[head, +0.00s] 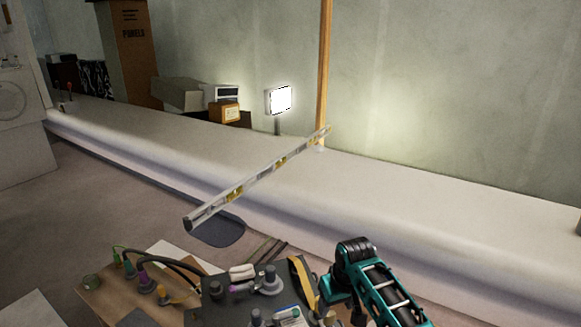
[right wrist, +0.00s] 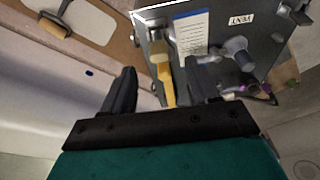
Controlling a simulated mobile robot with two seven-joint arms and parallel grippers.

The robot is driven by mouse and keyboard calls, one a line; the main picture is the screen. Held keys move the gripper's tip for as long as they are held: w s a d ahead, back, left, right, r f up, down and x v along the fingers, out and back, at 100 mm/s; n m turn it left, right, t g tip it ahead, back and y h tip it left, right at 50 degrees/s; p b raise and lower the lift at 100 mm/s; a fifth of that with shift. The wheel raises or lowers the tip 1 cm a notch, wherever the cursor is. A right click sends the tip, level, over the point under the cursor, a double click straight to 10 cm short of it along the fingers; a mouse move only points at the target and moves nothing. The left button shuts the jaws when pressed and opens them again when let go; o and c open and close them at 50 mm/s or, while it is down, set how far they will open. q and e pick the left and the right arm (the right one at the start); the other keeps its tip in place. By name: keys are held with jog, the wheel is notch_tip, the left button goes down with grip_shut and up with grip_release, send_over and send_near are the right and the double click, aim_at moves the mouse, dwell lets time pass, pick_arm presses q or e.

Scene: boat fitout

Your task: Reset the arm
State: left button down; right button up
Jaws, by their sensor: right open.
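My right arm, teal and black, comes in at the bottom right of the head view. Its gripper (head: 326,302) hangs at the right edge of a dark grey panel (head: 222,296), with its fingertips hard to make out there. In the right wrist view the gripper (right wrist: 158,85) shows two black fingers spread apart with nothing held between them. Beyond the fingers are the panel with a "VENT" label (right wrist: 241,20) and a yellow strip (right wrist: 163,70). I cannot tell whether a finger touches the panel. My left gripper is in neither view.
A long white hull-like ledge (head: 400,205) runs across the head view. A spirit level (head: 255,180) lies slanting over it, near a wooden post (head: 324,70). A lit lamp (head: 279,100) and boxes stand behind. Plugs and cables (head: 150,275) crowd the panel's left.

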jog(key=s+d+f+t+y, duration=0.15)
jog(key=s+f+t, duration=0.25)
jog(key=s+f, duration=0.55)
jog(key=s+d+r+t, duration=0.1)
jog(key=s+r+t, duration=0.1)
jog(key=s, duration=0.5)
jog(key=s+d+r+t, duration=0.2)
jog(key=s+r, duration=0.2)
jog(key=s, duration=0.3)
jog(key=shift+s+d+r+m+t, duration=0.25)
jog(key=shift+s+r+m+t, duration=0.05)
jog(key=shift+r, duration=0.1)
